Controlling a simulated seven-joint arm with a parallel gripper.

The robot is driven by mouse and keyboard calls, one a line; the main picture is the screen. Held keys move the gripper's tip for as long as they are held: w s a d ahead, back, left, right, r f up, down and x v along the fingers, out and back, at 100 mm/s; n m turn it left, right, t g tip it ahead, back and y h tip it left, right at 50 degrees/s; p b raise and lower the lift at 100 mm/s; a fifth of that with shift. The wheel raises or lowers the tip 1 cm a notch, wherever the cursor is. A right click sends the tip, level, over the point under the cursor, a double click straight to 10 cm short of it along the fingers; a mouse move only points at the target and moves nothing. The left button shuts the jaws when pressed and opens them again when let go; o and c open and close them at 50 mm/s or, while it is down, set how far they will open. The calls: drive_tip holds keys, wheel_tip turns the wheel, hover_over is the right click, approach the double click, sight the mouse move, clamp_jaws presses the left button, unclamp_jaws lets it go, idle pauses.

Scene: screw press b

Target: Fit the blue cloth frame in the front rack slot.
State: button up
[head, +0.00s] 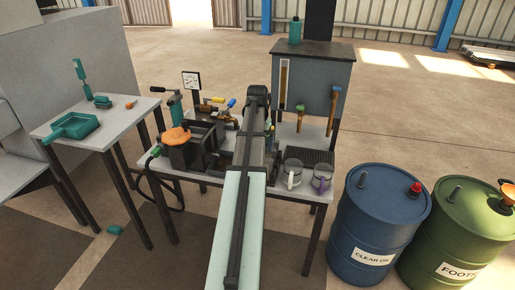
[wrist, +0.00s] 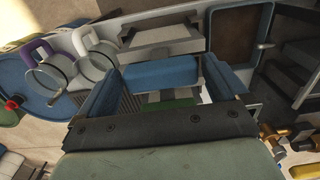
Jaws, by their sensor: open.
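In the wrist view my gripper (wrist: 162,72) is open, with one blue-grey finger at each side. A blue padded piece (wrist: 160,70), which looks like the blue cloth frame, lies between the fingertips; I cannot tell whether they touch it. White and green strips (wrist: 178,103) show just below it, partly hidden by the gripper body. A grey metal part (wrist: 160,40) sits beyond it. I cannot make out the front rack slot for certain. In the head view my arm covers the middle of the bench and hides the fingers, the frame and the rack.
Two mugs (head: 292,174) (head: 321,178) stand at the bench's right front, beside a dark grille (head: 310,157). A dark press with an orange knob (head: 175,137) is at left. A grey tank (head: 312,88) stands behind. A blue drum (head: 378,225) is at right.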

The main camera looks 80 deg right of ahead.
wheel_tip(320, 180, up, 11)
idle(0.4)
drive_tip(key=shift+f, duration=0.1)
